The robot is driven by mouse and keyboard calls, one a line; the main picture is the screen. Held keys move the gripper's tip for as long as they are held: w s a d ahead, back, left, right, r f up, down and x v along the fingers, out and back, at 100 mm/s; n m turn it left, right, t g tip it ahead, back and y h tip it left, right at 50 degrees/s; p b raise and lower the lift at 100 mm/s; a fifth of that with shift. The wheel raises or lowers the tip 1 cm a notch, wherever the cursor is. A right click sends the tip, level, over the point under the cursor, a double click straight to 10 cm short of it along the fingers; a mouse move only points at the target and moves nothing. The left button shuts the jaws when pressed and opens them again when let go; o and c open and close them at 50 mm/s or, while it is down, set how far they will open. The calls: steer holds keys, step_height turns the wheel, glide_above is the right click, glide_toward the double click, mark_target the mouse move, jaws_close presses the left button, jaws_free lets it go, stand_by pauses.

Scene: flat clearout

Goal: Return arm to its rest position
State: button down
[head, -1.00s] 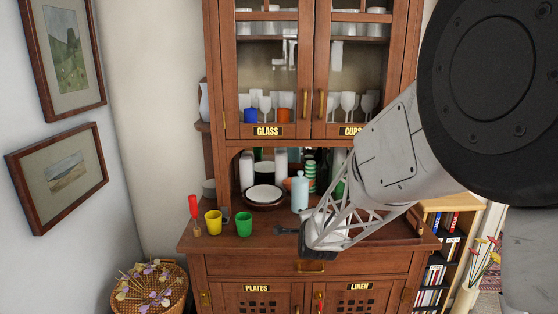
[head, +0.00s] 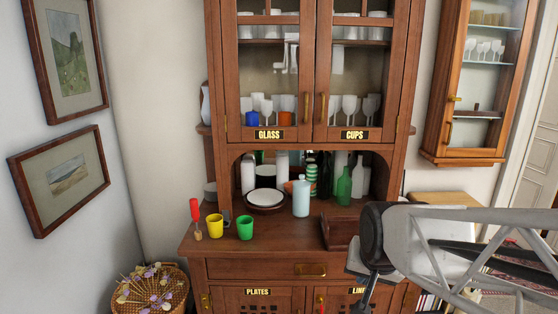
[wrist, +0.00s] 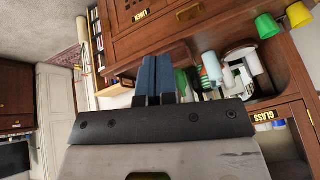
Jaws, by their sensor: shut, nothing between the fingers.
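My gripper (wrist: 156,70) shows in the wrist view with its two blue-grey fingers side by side, shut and empty. In the head view my arm comes in from the right edge, and the gripper (head: 364,300) points down in front of the cabinet's right side. It is apart from the cups and bottles on the counter. Part of the gripper is cut off by the bottom of the head view.
The wooden cabinet (head: 240,238) holds a yellow cup (head: 214,226), a green cup (head: 245,228), a red-handled tool (head: 195,212), a pale blue bottle (head: 301,197) and stacked plates (head: 266,198). A glazed wall cabinet (head: 461,150) hangs right. A flower basket (head: 150,296) stands left.

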steer(key=s+d+n+g, duration=0.1)
steer(key=s+n+g, duration=0.2)
steer(key=s, duration=1)
steer(key=shift+d, duration=0.35)
